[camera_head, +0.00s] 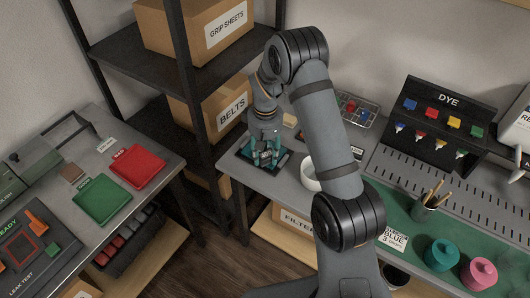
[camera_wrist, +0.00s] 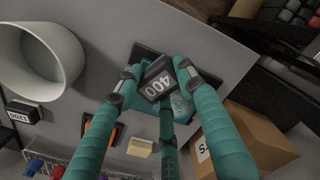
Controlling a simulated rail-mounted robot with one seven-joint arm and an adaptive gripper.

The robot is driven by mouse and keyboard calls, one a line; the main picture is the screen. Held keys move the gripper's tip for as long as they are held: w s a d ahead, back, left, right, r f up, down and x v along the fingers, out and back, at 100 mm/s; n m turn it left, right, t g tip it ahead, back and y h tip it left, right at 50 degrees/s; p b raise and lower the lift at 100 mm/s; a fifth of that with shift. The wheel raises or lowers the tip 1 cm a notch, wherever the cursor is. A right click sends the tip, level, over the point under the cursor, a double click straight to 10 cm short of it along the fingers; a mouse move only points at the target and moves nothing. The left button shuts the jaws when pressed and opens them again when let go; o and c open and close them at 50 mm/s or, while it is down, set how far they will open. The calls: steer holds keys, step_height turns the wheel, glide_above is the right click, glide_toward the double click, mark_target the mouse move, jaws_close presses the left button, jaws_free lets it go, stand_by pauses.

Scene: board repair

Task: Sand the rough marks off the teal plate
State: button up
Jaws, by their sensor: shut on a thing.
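In the wrist view, the three teal fingers of my gripper (camera_wrist: 158,82) are closed around a dark block marked 400 (camera_wrist: 155,85). The block is over the teal plate (camera_wrist: 182,105), touching it or very close; I cannot tell which. The plate shows only partly between and behind the fingers, with pale marks on its visible part. It lies on a dark base (camera_wrist: 146,50). In the head view, my gripper (camera_head: 266,158) points down over the dark base (camera_head: 246,152) at the left end of the grey bench, hiding most of the plate.
A white round container (camera_head: 309,174) stands right of my gripper, large in the wrist view (camera_wrist: 40,60). A pale block (camera_wrist: 140,147) and an orange-and-black item (camera_wrist: 88,124) lie nearby. A wire tray (camera_head: 352,108) is behind. A dark shelf (camera_head: 204,130) with boxes stands left of the bench.

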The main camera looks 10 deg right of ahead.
mark_target(270, 149)
steer(key=shift+f+b, duration=0.3)
steer(key=shift+f, duration=0.65)
steer(key=shift+w+d+r+p, duration=0.15)
steer(key=shift+w+d+p, duration=0.65)
steer(key=shift+w+d, duration=0.05)
steer(key=shift+c, duration=0.5)
steer(key=shift+w+d, duration=0.5)
steer(key=shift+d, duration=0.1)
steer(key=shift+s+a, duration=0.3)
steer(key=shift+a, duration=0.1)
steer(key=shift+s+a+b, duration=0.55)
steer(key=shift+s+a, duration=0.55)
steer(key=shift+s, duration=0.05)
steer(key=shift+r+p, duration=2.8)
steer(key=shift+r, duration=1.3)
steer(key=shift+w, duration=0.1)
